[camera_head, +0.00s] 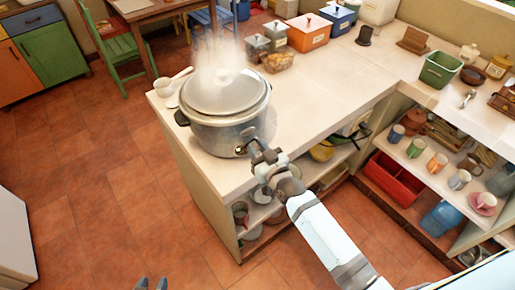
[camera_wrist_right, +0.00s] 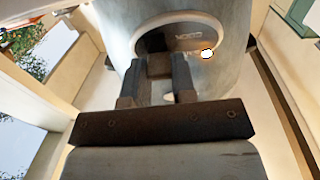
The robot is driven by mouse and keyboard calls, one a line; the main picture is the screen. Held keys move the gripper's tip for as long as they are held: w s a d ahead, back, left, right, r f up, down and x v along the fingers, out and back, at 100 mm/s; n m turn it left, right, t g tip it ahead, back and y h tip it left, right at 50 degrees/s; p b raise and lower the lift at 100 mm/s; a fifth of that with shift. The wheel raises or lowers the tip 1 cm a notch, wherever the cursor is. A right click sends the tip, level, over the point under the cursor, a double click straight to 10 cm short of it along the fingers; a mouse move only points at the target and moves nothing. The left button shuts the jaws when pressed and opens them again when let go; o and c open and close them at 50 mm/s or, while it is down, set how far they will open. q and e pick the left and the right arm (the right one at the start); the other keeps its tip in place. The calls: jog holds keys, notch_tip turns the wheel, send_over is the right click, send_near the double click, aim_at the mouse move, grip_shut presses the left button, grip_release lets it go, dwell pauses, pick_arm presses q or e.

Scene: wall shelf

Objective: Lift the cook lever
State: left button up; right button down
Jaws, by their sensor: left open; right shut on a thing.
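A silver rice cooker (camera_head: 222,130) with a lid stands on the corner of the white counter, steam rising from it. Its front panel, with lettering and a small glowing light (camera_wrist_right: 207,53), shows in the right wrist view. My right gripper (camera_head: 254,152) reaches the cooker's lower front. In the right wrist view its two dark fingers (camera_wrist_right: 160,80) are shut on a small dark block, the cook lever (camera_wrist_right: 159,64). The fingers partly hide the lever and its slot. My left gripper (camera_head: 152,284) is open and empty at the bottom edge, only its fingertips showing, far from the cooker.
The counter (camera_head: 310,112) is clear to the right of the cooker. Open shelves with dishes are below. The tiled floor is free at left.

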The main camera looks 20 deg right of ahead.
jog(key=shift+r, duration=0.1)
jog(key=c, duration=0.9)
grip_release()
jog(key=b+v, duration=0.2)
jog(key=v, duration=1.1)
jog(key=shift+s+d, duration=0.1)
jog(key=shift+s, duration=0.3)
jog(key=s+f+g+p, duration=0.1)
jog(key=s+f+g, duration=0.1)
jog(key=s+f, duration=0.1)
jog(key=s+f+g+p, duration=0.2)
jog(key=s+f, duration=0.1)
jog(key=s, duration=0.1)
jog(key=s+f+g+h+p, duration=0.1)
jog(key=s+f+g, duration=0.1)
jog(key=s+f, duration=0.1)
jog(key=shift+s+f+p, duration=0.1)
jog(key=shift+s+p, duration=0.2)
jog(key=shift+s, duration=0.55)
